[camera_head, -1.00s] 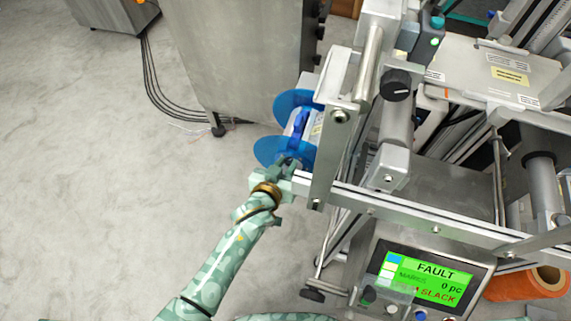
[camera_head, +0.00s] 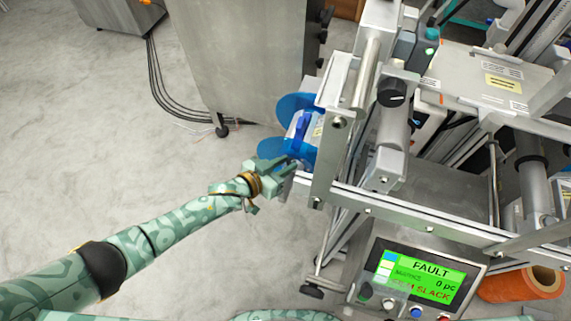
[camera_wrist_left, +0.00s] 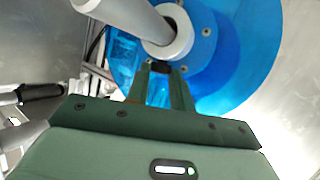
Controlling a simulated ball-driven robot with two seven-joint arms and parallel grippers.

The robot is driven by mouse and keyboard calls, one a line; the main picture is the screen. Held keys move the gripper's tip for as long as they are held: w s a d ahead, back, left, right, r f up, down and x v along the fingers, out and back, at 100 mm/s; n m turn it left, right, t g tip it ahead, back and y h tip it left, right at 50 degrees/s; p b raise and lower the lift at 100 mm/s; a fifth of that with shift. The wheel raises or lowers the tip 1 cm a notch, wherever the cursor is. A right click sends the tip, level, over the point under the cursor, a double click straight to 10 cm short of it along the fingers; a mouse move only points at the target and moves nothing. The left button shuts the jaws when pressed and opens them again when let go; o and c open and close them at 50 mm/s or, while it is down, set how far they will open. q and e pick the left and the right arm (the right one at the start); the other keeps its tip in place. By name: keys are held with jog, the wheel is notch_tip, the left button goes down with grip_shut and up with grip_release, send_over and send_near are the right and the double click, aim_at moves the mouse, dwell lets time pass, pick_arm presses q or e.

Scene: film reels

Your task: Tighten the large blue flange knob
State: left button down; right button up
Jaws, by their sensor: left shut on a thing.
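The large blue flange (camera_head: 292,104) sits on the left side of the machine, partly hidden by the frame. A darker blue knob part (camera_head: 301,128) shows at its middle. My left gripper (camera_head: 290,164) is at the flange's lower side, close to the machine frame. In the left wrist view the blue flange (camera_wrist_left: 235,45) fills the upper middle, with a pale shaft and collar (camera_wrist_left: 178,32) in front. There my left gripper (camera_wrist_left: 160,70) has its fingers close together against a blue part. The exact grip point is mostly hidden. My right gripper is not in view.
The machine's metal frame (camera_head: 420,213) runs just right of the gripper. A screen (camera_head: 424,277) reading FAULT stands below it. A steel cabinet (camera_head: 240,60) is behind. An orange roll (camera_head: 520,284) lies lower right. Open floor is on the left.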

pick_arm(q)
jog(key=shift+w+a+f+m+g, duration=0.1)
jog(key=shift+a+m+g, duration=0.1)
jog(key=shift+m+g, duration=0.15)
jog(key=shift+h, duration=0.4)
jog(key=shift+m+g, duration=0.25)
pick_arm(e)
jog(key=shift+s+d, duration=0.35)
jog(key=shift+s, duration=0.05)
pick_arm(q)
jog(key=c, duration=1.2)
grip_release()
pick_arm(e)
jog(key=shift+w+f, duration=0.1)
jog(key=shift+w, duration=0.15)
pick_arm(q)
jog(key=shift+r, duration=0.2)
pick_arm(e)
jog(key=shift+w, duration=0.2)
pick_arm(q)
jog(key=shift+d, duration=0.15)
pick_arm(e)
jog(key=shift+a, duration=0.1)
